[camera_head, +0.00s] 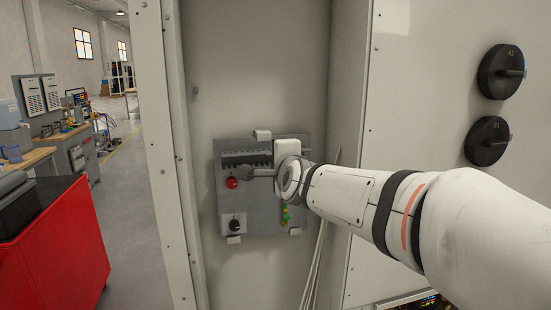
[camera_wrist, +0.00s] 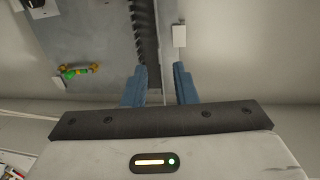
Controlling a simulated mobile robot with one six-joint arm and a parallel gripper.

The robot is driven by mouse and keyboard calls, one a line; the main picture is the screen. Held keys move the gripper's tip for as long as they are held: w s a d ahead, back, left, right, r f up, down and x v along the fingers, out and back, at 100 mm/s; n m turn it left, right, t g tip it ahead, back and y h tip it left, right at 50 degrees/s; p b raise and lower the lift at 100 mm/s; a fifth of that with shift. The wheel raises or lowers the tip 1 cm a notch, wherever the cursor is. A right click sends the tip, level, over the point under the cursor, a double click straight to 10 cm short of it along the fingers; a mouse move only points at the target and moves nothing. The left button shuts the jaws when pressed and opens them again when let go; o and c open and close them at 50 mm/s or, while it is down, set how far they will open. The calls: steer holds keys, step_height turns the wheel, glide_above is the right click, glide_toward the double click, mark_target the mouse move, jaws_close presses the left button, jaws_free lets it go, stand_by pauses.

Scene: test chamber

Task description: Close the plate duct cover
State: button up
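The grey mounting plate (camera_head: 262,205) is fixed to the back wall inside the open cabinet. A slotted wiring duct (camera_head: 245,158) runs along its upper part. In the wrist view the duct's dark toothed edge (camera_wrist: 143,28) runs down toward my fingers. I cannot clearly tell the cover apart from the duct. My gripper (camera_head: 250,172) is in front of the plate just below the duct, its fingers pointing left. In the wrist view the blue fingers of my gripper (camera_wrist: 160,82) are apart, with the duct's end between or behind them; contact is unclear. My wrist hides part of the plate.
A red button (camera_head: 232,183), a black knob (camera_head: 235,225) and a green-yellow terminal (camera_head: 285,214) are on the plate. A white box (camera_head: 287,148) sits close to my wrist. Pale cables (camera_head: 316,265) hang at right. The cabinet's side panel (camera_head: 158,150) bounds the left.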

mark_target(269, 153)
steer(key=p+x, duration=0.1)
steer(key=x, duration=0.6)
steer(key=shift+w+f, duration=0.1)
steer(key=shift+c, duration=0.4)
jaws_close()
